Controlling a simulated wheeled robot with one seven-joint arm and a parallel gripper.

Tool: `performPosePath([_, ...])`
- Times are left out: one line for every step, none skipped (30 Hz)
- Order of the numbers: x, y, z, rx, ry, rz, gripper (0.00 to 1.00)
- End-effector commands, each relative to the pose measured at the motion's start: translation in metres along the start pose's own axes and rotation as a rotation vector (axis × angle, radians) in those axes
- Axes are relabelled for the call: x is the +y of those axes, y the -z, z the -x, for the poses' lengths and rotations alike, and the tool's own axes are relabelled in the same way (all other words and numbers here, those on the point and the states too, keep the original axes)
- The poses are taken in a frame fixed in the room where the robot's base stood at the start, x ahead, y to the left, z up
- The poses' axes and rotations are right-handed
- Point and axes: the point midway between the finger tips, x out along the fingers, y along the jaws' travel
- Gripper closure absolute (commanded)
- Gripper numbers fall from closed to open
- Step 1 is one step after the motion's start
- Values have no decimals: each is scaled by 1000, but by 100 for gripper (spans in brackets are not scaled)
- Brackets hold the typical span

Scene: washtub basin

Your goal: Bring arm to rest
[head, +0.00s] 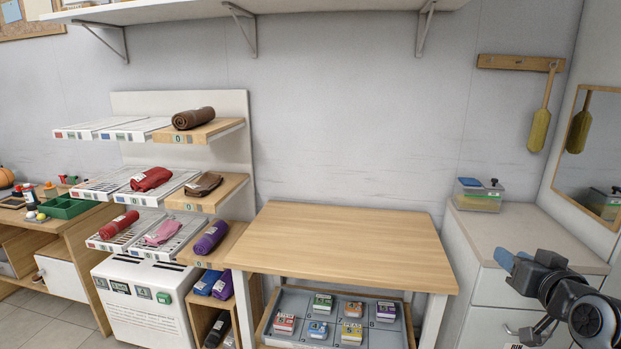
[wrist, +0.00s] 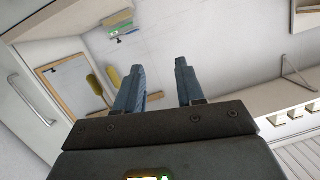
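My gripper (head: 512,259) is at the right edge of the head view, in front of the grey cabinet (head: 490,225). Its blue fingertips point left, and part of my dark arm shows behind them. In the wrist view my gripper (wrist: 160,66) has its two blue fingers apart, with only pale wall between them. It holds nothing. The rest of my arm runs out of the picture at the lower right.
A bare wooden table (head: 345,240) stands in the middle, above a drawer (head: 290,339) of small boxes. A lidded container (head: 479,197) sits on the cabinet. A shelf rack (head: 178,103) with rolled cloths stands left. A paddle (head: 540,128) hangs beside a mirror (head: 590,160).

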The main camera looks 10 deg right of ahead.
Motion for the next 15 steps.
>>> performPosePath([-6,-26,13,-14,0,11,62])
performPosePath([-8,-38,20,-16,0,18,62])
performPosePath([-11,-53,30,-20,-2,27,62])
performPosePath([-14,-64,38,-21,-1,34,62])
performPosePath([-16,-75,46,-25,0,41,62])
performPosePath([-20,-89,57,-27,2,49,62])
performPosePath([-23,-98,65,-29,3,56,62])
performPosePath([-25,-108,74,-30,4,63,62])
performPosePath([-28,-120,87,-33,8,72,62])
performPosePath([-31,-129,96,-36,11,78,62])
performPosePath([-33,-137,106,-37,14,85,62])
performPosePath([-36,-147,119,-39,18,95,62])
performPosePath([-39,-155,130,-41,22,101,62])
performPosePath([-42,-162,140,-42,27,108,62])
performPosePath([-44,-171,154,-45,32,117,62])
